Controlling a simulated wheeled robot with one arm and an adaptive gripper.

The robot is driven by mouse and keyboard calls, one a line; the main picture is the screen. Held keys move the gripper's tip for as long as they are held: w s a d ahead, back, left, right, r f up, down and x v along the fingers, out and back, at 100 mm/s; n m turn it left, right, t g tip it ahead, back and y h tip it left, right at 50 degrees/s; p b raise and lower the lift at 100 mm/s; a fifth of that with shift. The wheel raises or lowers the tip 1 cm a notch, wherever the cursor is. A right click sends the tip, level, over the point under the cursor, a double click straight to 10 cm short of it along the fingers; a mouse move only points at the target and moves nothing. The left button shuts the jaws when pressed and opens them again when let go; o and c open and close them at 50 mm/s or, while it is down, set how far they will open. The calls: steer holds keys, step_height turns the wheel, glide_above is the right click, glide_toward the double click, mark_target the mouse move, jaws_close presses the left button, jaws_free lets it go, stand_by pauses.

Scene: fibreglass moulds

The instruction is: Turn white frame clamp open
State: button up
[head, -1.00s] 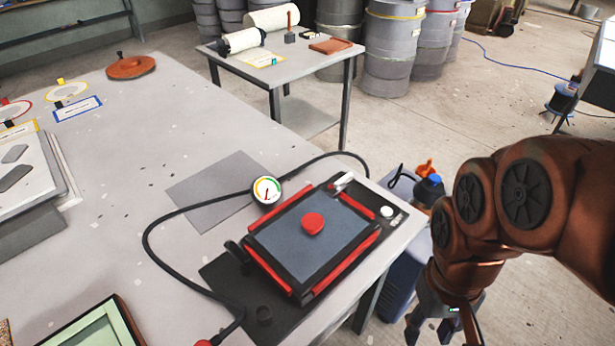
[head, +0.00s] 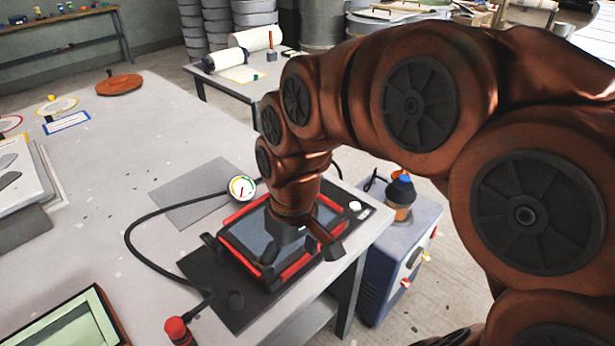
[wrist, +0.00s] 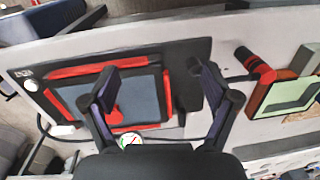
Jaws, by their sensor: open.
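The dark framed press with red side bars (head: 234,262) lies on the grey table. The white frame clamp (wrist: 62,130) shows in the wrist view at the frame's lower left corner, outside the left finger. In the head view my arm hides it. A black clamp (head: 211,241) sits at the frame's left side in the head view. My gripper (head: 300,254) is above the frame, pointing down, with its fingers apart. In the wrist view the open gripper (wrist: 153,70) has nothing between its fingertips, and its left finger partly covers the red knob (wrist: 115,114).
A pressure gauge (head: 242,188) with a black hose stands beside the frame. A blue-grey machine (head: 397,250) stands right of the table.

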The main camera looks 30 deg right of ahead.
steer(key=w+d, duration=0.2)
steer(key=w, duration=0.2)
steer(key=w+d+t+b, duration=0.1)
steer(key=w+d, duration=0.2)
steer(key=w, duration=0.2)
steer(key=w+d+n+t, duration=0.1)
steer(key=w+d, duration=0.1)
steer(key=w, duration=0.3)
steer(key=shift+w+d+r+y+b, duration=0.1)
steer(key=shift+w+d+y+b, duration=0.1)
steer(key=shift+y+b, duration=0.2)
steer(key=w+d+f+t+b, duration=0.1)
steer(key=w+d, duration=0.4)
steer(key=d, duration=0.3)
steer(key=w+d+f+t+b, duration=0.1)
steer(key=w+d, duration=0.3)
steer(key=d, duration=0.5)
steer(key=shift+h, duration=0.3)
steer(key=shift+w+a+p+x, duration=0.1)
steer(key=shift+p+x, duration=0.4)
steer(key=shift+x, duration=1.45)
steer(key=shift+w+a+p+x, duration=0.1)
steer(key=shift+p+x, duration=0.4)
steer(key=shift+x, duration=1.5)
steer(key=shift+r, duration=0.1)
steer(key=c, duration=1.1)
